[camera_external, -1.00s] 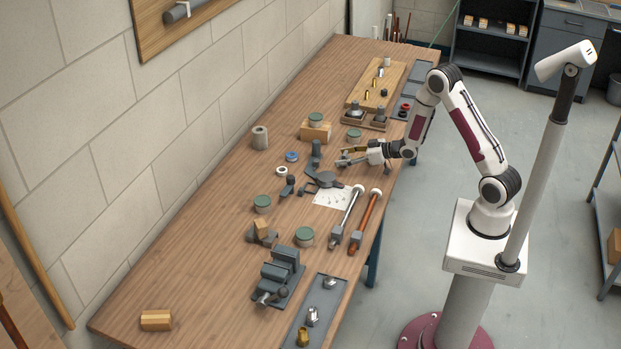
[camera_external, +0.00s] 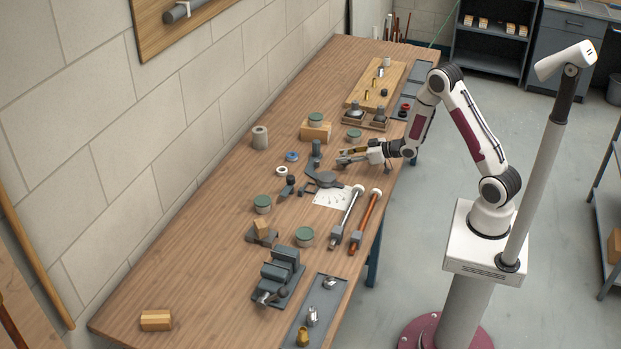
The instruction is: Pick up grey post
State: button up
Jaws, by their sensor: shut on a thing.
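My gripper (camera_external: 343,158) is low over the middle of the bench, its fingers pointing left. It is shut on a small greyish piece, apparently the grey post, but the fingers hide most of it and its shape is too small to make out. An upright dark grey piece (camera_external: 316,151) stands apart, just left of the fingertips. A small light grey peg (camera_external: 387,62) stands on the wooden board (camera_external: 362,92) at the far end.
A green-topped tin (camera_external: 354,136) stands just behind my gripper. A wooden block (camera_external: 314,134) carries another tin. A dark clamp-like tool (camera_external: 324,180) and a white sheet (camera_external: 331,198) lie in front. A vise (camera_external: 281,270) stands nearer. The bench's left side is mostly clear.

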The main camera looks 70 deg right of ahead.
jog(key=shift+r, duration=4.9)
